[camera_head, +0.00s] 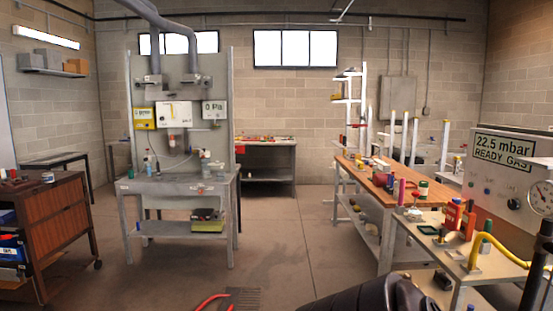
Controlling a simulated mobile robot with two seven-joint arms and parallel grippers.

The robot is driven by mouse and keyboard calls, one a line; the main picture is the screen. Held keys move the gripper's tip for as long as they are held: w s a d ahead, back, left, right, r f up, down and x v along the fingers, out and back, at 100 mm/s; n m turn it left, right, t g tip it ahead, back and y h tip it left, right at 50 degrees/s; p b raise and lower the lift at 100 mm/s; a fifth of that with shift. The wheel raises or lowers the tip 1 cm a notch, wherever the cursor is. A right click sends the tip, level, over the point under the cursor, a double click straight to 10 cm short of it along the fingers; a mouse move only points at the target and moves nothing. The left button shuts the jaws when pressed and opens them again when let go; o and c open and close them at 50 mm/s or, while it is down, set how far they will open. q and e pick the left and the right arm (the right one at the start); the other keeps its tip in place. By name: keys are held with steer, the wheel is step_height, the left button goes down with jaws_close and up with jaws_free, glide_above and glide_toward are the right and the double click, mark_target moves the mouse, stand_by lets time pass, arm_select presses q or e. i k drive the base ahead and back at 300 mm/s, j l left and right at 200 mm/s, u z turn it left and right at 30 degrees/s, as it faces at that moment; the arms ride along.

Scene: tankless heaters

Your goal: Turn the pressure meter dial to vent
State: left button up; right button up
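A grey panel (490,192) at the right edge carries a round white dial gauge (541,197), partly cut off by the frame edge. A display above it (505,148) reads "22.5 mbar READY GAS". Small knobs (513,204) sit on the panel left of the gauge. Which of these is the dial with a vent setting is too small to tell. Neither gripper shows clearly. A dark rounded shape at the bottom centre looks like part of my arm.
A workbench (408,213) with bottles and a yellow hose (498,250) stands before the panel. A grey heater stand (180,187) with "0 ppm" and "0 Pa" displays is left of centre. A brown cabinet (55,215) is at left. The middle floor is mostly clear.

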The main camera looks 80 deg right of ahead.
mark_target(513, 204)
steer(key=z, duration=3.95)
steer(key=i+j, duration=1.05)
steer(key=i+l+z, duration=0.05)
steer(key=i, duration=0.05)
